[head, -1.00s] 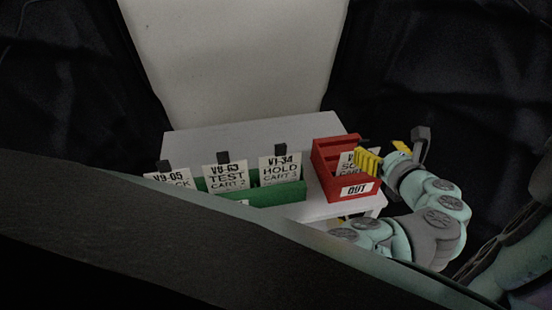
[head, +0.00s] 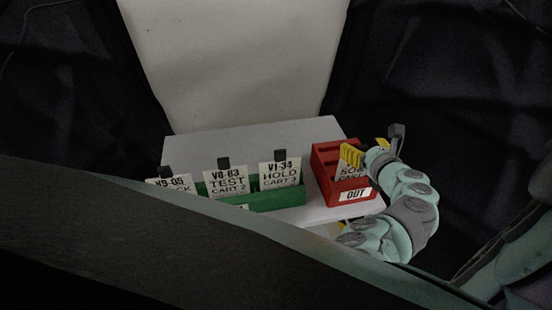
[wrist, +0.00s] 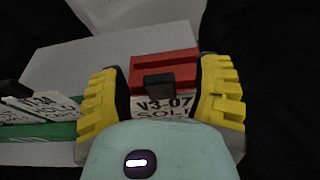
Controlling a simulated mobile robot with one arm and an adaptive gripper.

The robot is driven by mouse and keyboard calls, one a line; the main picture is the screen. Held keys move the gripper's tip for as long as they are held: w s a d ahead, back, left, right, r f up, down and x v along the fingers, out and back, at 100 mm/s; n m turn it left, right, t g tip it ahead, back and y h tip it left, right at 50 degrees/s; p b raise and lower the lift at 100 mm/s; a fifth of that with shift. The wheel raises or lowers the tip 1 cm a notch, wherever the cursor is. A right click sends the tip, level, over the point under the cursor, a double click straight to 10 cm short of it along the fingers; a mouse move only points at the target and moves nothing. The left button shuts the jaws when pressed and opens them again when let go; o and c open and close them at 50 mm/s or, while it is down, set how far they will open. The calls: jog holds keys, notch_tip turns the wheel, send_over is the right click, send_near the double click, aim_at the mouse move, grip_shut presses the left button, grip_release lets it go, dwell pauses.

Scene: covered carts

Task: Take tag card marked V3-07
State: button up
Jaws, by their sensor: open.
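The tag card marked V3-07 (wrist: 165,104) stands in the red tray (wrist: 165,66) with a dark tab at its top. Its lower part is hidden by my gripper's body in the wrist view. In the head view the card (head: 352,176) shows partly, behind the tray's OUT label and under my gripper. My gripper (wrist: 162,84) is open, with one yellow finger on each side of the card and tab. Gaps show between the tab and both fingers. In the head view my gripper (head: 366,149) is over the right side of the red tray (head: 322,178).
A green holder (head: 278,199) left of the red tray bears cards V9-05 (head: 178,184), V8-63 (head: 226,179) and V1-34 (head: 280,173). Both stand on a grey cart top (head: 240,142). Dark covers hang on both sides. The cart top behind the holders is clear.

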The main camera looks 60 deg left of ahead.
jog(key=shift+o, duration=0.3)
grip_shut()
dwell(0.4)
